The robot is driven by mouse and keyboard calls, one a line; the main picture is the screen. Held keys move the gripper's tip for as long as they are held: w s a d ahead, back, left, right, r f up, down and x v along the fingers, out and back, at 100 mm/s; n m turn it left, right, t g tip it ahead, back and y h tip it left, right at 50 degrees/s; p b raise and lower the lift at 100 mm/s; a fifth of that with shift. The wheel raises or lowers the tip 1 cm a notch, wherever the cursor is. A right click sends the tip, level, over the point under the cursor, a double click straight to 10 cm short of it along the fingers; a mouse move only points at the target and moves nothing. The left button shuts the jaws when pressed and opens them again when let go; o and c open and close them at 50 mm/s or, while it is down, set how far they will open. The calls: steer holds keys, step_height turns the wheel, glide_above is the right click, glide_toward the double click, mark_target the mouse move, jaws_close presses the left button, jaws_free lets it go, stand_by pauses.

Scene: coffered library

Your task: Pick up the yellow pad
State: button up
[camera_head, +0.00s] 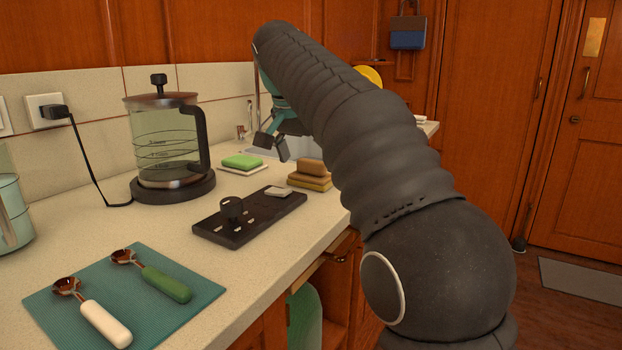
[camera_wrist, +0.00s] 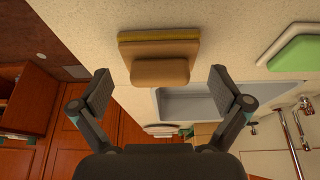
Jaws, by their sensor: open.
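A mustard-yellow pad (camera_head: 309,183) lies on the counter near its front edge. A smaller brown block (camera_head: 311,167) rests on top of it and covers part of it. In the wrist view the pad (camera_wrist: 158,37) shows as a yellow-edged slab, with the brown block (camera_wrist: 160,72) in front of it. My gripper (camera_wrist: 163,93) is open and empty, its fingers spread to either side of the block in that view and apart from it. In the head view my gripper (camera_head: 272,138) is partly hidden by my arm, behind and left of the pad.
A green sponge (camera_head: 242,161) on a white dish lies left of the pad. A dark tray (camera_head: 250,218) with a small white piece is nearer. A sink (camera_wrist: 200,100) is beyond the pad. A glass coffee press (camera_head: 168,150) stands left; spoons lie on a teal mat (camera_head: 60,320).

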mark_target(309, 161)
steer(key=x, duration=0.3)
steer(key=shift+w+d+b, duration=0.15)
steer(key=shift+b, duration=0.15)
steer(key=c, duration=0.9)
steer(key=shift+r, duration=0.15)
steer(key=shift+c, duration=0.2)
steer(key=shift+r+p, duration=0.3)
steer(key=shift+r, duration=0.2)
step_height(309, 161, up, 3)
steer(key=shift+w+p, duration=0.1)
steer(key=shift+p, duration=0.6)
steer(key=s+d+r, duration=0.3)
steer(key=d+r, duration=0.4)
steer(key=d, duration=0.4)
steer(key=shift+p, duration=0.45)
steer(key=shift+d, duration=0.15)
